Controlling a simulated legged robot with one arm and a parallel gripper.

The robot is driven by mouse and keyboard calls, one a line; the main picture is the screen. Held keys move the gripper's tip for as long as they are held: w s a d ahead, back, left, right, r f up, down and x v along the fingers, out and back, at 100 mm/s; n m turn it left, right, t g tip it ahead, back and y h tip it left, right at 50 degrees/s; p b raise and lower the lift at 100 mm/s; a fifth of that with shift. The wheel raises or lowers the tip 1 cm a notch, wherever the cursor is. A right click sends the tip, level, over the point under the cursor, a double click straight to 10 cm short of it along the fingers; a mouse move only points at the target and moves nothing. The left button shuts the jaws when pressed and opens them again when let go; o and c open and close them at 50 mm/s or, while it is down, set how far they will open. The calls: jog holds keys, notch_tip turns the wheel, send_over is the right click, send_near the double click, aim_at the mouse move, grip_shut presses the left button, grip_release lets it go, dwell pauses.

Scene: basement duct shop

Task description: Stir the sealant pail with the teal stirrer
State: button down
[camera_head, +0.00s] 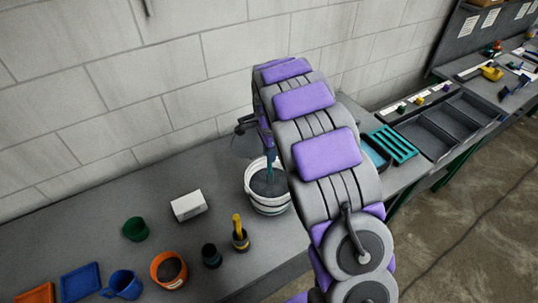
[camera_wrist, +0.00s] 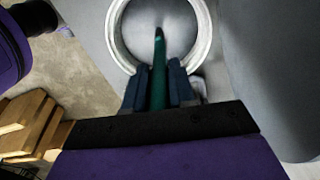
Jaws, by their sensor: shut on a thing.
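The sealant pail (camera_head: 268,203) is a white bucket with grey contents on the bench, left of my arm in the head view. It also shows in the wrist view as a pale round rim (camera_wrist: 203,50) around a grey surface. The teal stirrer (camera_wrist: 158,72) points from between my fingers over the inside of the pail. In the head view the stirrer (camera_head: 269,172) reaches down into the pail mouth, near its middle. My gripper (camera_wrist: 158,88) is shut on the stirrer, above the pail. In the head view my arm partly covers the gripper and the pail's right side.
Left of the pail on the bench (camera_head: 110,265) are a white box (camera_head: 188,205), a yellow-handled brush (camera_head: 239,233), a dark cup (camera_head: 211,256), an orange cup (camera_head: 169,270), a blue mug (camera_head: 123,284) and a green cup (camera_head: 136,229). A teal rack (camera_head: 393,146) stands right of my arm. A block wall rises behind.

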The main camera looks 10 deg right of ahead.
jog(key=shift+r+p, duration=0.65)
jog(key=shift+r, duration=1.95)
